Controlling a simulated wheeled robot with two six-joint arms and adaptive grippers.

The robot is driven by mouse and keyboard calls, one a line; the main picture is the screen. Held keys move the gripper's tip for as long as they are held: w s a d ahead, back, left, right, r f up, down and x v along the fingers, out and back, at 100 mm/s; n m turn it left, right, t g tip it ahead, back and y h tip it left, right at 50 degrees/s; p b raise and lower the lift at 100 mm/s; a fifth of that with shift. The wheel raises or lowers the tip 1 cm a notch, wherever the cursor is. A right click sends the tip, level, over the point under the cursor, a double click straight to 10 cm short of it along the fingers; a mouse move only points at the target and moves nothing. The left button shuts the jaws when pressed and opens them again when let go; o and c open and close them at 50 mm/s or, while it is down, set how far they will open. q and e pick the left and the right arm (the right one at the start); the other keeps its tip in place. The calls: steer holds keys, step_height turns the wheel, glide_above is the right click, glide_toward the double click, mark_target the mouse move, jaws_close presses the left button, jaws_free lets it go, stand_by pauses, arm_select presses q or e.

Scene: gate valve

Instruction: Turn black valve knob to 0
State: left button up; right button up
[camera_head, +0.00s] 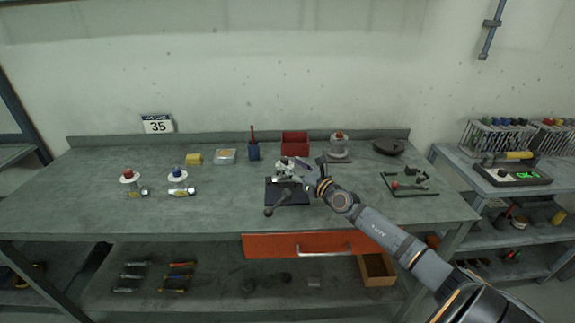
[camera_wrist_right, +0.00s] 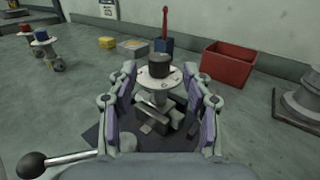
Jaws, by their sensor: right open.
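The black valve knob (camera_wrist_right: 161,66) sits on top of a pale round dial plate (camera_wrist_right: 160,80), upright on its valve body, in the right wrist view. The valve stands in a dark vise (camera_wrist_right: 160,125) on a black mat (camera_head: 290,197). My right gripper (camera_wrist_right: 158,83) is open, with one finger on either side of the valve, and the knob is a little beyond the fingertips. I cannot tell whether the fingers touch it. In the head view the right gripper (camera_head: 306,167) reaches the valve from the right and partly covers it. The dial markings are too small to read. My left gripper is not in view.
A red-knob valve (camera_head: 129,175) and a blue-knob valve (camera_head: 177,175) stand at the left. A red bin (camera_head: 295,144), blue cup (camera_head: 254,151) and yellow block (camera_head: 194,159) stand behind. The vise handle (camera_head: 275,207) sticks out in front. The left-front bench is clear.

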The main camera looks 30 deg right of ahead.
mark_target(287, 162)
steer(key=w, duration=0.3)
steer(key=shift+a+b, duration=0.15)
steer(key=shift+b, duration=0.15)
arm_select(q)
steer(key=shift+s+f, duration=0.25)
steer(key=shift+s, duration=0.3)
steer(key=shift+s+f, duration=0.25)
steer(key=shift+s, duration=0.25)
arm_select(e)
steer(key=shift+c, duration=0.4)
